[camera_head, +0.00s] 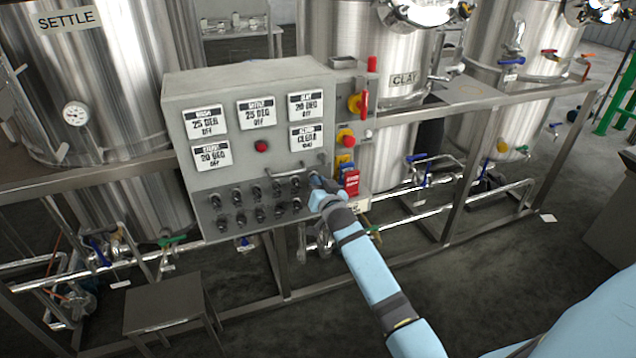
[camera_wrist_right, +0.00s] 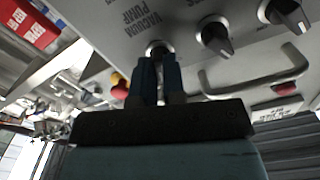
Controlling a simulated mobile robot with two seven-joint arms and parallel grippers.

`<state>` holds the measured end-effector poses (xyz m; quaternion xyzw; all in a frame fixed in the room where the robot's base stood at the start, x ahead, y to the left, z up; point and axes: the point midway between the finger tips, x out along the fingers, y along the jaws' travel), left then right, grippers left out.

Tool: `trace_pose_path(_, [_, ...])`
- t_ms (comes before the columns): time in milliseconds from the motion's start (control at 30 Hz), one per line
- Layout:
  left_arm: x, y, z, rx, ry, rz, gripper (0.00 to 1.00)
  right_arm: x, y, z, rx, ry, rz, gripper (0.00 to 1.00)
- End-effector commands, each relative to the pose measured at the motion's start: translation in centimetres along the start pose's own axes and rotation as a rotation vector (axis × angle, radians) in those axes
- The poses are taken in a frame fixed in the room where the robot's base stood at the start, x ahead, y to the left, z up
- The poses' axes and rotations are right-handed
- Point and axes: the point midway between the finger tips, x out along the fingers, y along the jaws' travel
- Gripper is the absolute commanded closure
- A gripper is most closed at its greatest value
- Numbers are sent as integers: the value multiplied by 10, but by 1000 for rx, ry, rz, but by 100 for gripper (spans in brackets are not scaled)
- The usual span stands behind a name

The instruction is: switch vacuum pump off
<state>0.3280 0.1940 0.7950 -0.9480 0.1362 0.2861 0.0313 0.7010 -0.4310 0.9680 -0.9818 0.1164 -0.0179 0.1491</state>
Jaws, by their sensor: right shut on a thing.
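The grey control panel (camera_head: 185,180) stands in front of the tanks, with two rows of black rotary knobs (camera_head: 257,192) low on its face. My right gripper (camera_head: 317,181) is at the panel's lower right edge, beside the upper row. In the right wrist view my right gripper (camera_wrist_right: 158,75) is shut on the vacuum pump knob (camera_wrist_right: 157,46), between its two dark blue fingers. The label "VACUUM PUMP" (camera_wrist_right: 128,18) is beside that knob. The fingers hide most of the knob, so its pointer direction cannot be read. My left gripper is not in view.
A metal handle (camera_head: 285,173) projects from the panel close to my right gripper. Other knobs (camera_wrist_right: 215,36) are next to the held one. A red emergency-type button (camera_head: 346,138) and a red tag (camera_head: 351,182) are just right of the panel. A small stool (camera_head: 165,305) stands below.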

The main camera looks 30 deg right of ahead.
Motion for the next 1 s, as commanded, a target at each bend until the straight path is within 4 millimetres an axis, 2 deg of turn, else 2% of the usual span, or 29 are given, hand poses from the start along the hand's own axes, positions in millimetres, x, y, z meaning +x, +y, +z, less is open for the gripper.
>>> trace_pose_path(600, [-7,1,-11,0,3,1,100,0,0,0,-563,-2,0,100])
trace_pose_path(1000, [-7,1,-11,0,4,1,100,0,0,0,-789,-1,0,100])
